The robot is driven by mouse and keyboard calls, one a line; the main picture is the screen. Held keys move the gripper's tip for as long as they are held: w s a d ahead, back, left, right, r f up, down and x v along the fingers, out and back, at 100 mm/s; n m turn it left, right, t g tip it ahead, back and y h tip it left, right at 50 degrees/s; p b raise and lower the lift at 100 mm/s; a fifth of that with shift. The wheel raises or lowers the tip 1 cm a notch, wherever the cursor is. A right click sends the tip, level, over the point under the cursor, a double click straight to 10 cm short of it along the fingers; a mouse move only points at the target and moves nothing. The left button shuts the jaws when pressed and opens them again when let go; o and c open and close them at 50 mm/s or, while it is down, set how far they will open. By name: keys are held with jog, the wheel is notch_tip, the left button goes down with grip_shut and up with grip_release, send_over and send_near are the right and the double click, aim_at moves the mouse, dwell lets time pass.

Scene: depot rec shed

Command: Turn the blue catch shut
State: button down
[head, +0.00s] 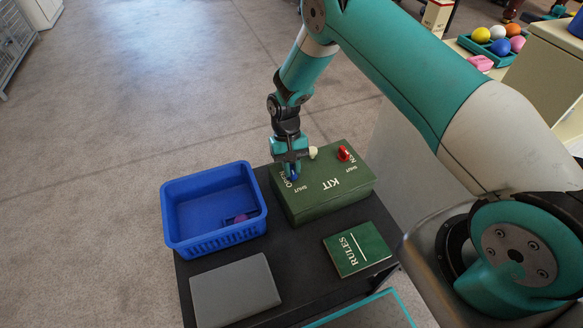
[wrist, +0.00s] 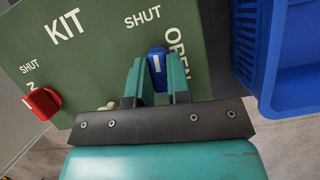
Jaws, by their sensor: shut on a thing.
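The blue catch (head: 293,177) is on the lid of the green KIT box (head: 330,207), at the end nearest the blue basket. In the wrist view the blue catch (wrist: 157,54) has a white line on it and stands between my two fingers. The word SHUT is at its upper left and OPEN at its right. My gripper (head: 291,167) points down onto the lid and is shut on the catch; the fingers also show in the wrist view (wrist: 156,80). The fingers and palm hide part of the catch, so its exact angle is hard to tell.
A red catch (head: 344,153) and a cream knob (head: 313,152) are also on the box. A blue basket (head: 213,236) with a purple item inside stands left of it. A green RULES book (head: 357,249) and a grey flat case (head: 234,296) lie on the dark tabletop (head: 306,267).

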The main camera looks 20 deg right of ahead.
jog(key=shift+s+f+n+h, duration=0.15)
jog(key=shift+n+h, duration=0.15)
jog(key=shift+n, duration=0.5)
jog(key=c, duration=1.1)
grip_release()
jog(key=shift+w+r, duration=0.35)
jog(key=shift+r, duration=0.2)
jog(key=v, duration=1.6)
jog(key=shift+a+r, duration=0.1)
jog(key=shift+r, duration=0.05)
